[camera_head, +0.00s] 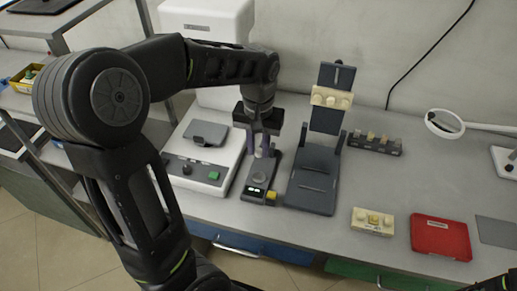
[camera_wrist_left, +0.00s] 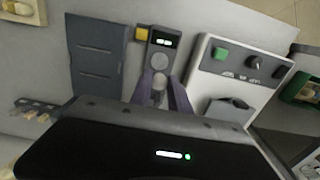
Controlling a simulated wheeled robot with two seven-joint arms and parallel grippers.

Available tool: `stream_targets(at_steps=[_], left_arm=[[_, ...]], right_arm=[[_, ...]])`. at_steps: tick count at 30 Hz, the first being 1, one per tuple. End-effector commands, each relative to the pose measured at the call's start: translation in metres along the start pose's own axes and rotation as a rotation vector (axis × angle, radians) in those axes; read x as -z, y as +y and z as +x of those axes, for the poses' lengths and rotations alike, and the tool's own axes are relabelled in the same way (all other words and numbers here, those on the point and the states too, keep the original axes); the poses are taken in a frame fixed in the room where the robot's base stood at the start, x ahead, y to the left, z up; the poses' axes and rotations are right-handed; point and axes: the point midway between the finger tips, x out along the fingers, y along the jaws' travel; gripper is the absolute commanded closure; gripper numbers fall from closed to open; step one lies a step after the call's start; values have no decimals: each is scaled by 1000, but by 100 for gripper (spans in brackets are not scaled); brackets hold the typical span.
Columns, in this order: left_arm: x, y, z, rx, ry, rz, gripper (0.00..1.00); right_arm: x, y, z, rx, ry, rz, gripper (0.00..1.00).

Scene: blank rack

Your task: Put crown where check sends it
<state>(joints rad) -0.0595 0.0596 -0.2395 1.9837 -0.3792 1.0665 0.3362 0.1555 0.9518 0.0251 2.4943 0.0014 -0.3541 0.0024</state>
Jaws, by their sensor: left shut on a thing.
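My left gripper (camera_head: 264,153) is over the dark check device (camera_head: 257,195), its fingers pointing down near the round pad. In the wrist view the purple-grey fingers (camera_wrist_left: 162,92) are shut on a small pale thing (camera_wrist_left: 159,82), likely the crown, mostly hidden between the tips. I cannot tell whether it touches the device. My right gripper is not visible; only a dark piece of my right arm shows at the lower right corner.
A white machine (camera_head: 201,171) with a green button stands left of the device. A dark stand (camera_head: 312,181) holding a cream block (camera_head: 331,97) is to its right. A dark rack (camera_head: 375,143), cream block with teeth (camera_head: 373,222), red case (camera_head: 440,238) and ring lamp (camera_head: 444,124) are farther right.

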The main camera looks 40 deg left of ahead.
Motion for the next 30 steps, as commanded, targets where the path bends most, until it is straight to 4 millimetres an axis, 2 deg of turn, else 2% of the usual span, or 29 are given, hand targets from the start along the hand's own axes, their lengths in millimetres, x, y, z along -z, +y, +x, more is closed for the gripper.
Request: stream_targets(at_steps=[11,14,17,24,27,30], left_arm=[[0,1,1,0,0,2,100],[5,8,2,4,0,22,100],[18,29,5,11,1,75,100],[51,116,24,11,0,269,100],[56,140,30,4,-1,316,100],[57,150,33,1,-1,335,100]], right_arm=[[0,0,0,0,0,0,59],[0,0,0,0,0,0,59],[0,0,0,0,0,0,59],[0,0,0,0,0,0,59],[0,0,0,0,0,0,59],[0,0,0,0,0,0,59]])
